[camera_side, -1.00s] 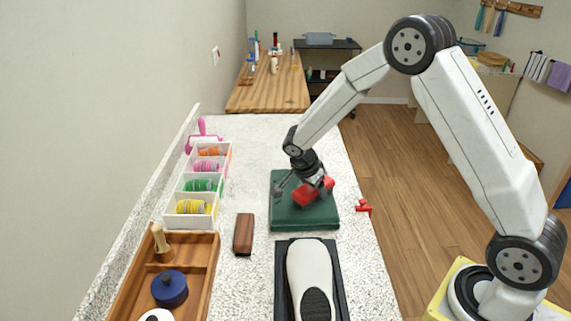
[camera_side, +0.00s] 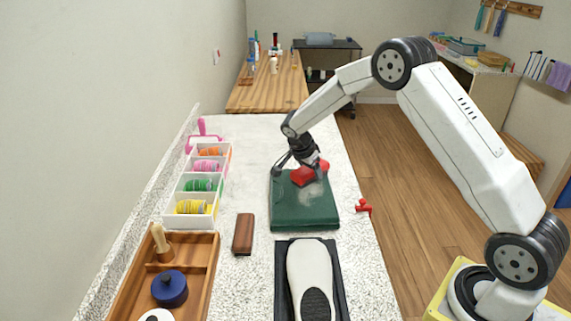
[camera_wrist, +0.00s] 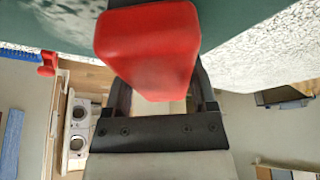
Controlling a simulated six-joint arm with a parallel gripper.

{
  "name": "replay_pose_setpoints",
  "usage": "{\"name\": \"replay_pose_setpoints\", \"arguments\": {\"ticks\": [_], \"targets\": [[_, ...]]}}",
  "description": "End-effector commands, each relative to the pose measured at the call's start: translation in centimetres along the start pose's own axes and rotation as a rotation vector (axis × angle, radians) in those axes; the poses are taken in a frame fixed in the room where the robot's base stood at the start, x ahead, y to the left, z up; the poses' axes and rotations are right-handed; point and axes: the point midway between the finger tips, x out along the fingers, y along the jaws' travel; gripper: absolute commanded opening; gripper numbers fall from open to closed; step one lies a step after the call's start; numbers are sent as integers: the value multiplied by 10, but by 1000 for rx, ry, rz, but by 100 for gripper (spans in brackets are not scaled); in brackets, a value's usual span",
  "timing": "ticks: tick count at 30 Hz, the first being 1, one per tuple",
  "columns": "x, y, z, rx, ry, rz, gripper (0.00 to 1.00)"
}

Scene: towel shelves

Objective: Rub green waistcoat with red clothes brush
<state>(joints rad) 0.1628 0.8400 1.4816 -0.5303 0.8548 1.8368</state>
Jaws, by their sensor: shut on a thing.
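The green waistcoat (camera_side: 300,214) lies as a folded flat block on the speckled counter in the side view. A pale greyish patch shows on its upper face. My gripper (camera_side: 304,172) is over the far part of the waistcoat, shut on the red clothes brush (camera_side: 306,175). In the wrist view the brush (camera_wrist: 150,45) fills the space between my gripper's fingers (camera_wrist: 160,95), with the green waistcoat (camera_wrist: 240,12) behind it. The brush is at or just above the waistcoat's surface; I cannot tell whether they touch.
A white tray of coloured rolls (camera_side: 178,222) and a brown block (camera_side: 243,234) are left of the waistcoat. A white iron-like object on a dark base (camera_side: 283,280) is nearest the camera. A small red piece (camera_side: 363,207) lies at the counter's right edge.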

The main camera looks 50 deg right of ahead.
Motion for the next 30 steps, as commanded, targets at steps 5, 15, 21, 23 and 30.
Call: {"name": "replay_pose_setpoints", "arguments": {"ticks": [5,15,21,23,30], "targets": [[0,1,1,-2,0,2,18],[-6,22,17,-1,-1,2,18],[-11,36,28,-3,0,2,18],[-13,40,31,-2,0,2,18],[-18,57,44,-3,-1,1,18]]}}
